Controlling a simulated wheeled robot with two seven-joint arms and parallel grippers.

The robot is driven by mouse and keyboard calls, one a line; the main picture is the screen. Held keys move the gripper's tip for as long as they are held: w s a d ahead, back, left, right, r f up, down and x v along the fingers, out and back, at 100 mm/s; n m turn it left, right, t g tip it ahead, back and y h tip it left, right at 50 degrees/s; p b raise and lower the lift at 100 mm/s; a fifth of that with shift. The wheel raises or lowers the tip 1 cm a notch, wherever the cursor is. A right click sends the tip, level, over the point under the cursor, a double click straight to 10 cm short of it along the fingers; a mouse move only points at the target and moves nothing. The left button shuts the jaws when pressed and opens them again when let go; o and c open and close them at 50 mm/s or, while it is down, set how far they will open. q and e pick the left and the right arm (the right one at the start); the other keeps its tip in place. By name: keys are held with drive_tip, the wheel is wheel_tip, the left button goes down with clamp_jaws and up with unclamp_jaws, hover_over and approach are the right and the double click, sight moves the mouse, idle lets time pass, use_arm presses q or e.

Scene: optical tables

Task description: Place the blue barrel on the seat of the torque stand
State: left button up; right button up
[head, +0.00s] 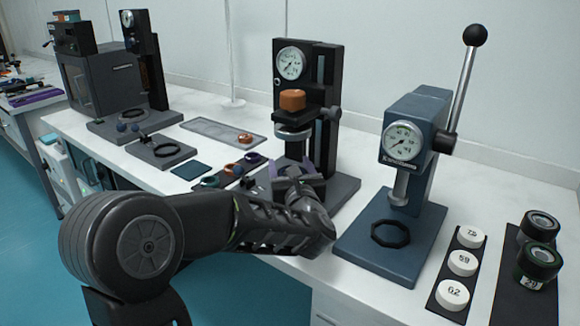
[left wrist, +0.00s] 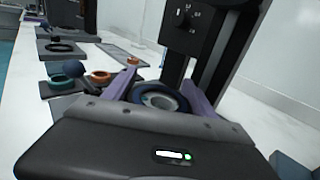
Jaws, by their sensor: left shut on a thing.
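My left gripper (head: 292,176) is low in front of the tall black stand with a white dial (head: 290,63). In the left wrist view its purple fingers (left wrist: 160,90) are shut on a round, hollow blue-grey piece (left wrist: 163,99), apparently the blue barrel. Its lower part is hidden behind the gripper body, so I cannot tell whether it touches anything below. The black stand's column (left wrist: 215,45) rises just behind it. No label shows which stand is the torque stand. My right gripper is not in view.
A blue lever press (head: 415,120) with an octagonal ring (head: 391,233) stands right of my arm. White numbered discs (head: 462,262) and dark cylinders (head: 540,262) lie farther right. A dark mat (head: 224,178) with coloured rings and a grey tray (head: 205,132) lie left.

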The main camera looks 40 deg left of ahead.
use_arm(q)
drive_tip(key=shift+f+b, duration=0.1)
drive_tip(key=shift+b, duration=0.2)
drive_tip(key=o, duration=1.7)
drive_tip(key=shift+r+p, duration=0.2)
drive_tip(key=shift+p, duration=0.1)
drive_tip(key=b+v, duration=0.1)
drive_tip(key=v, duration=1.1)
drive_tip(key=shift+w, duration=0.1)
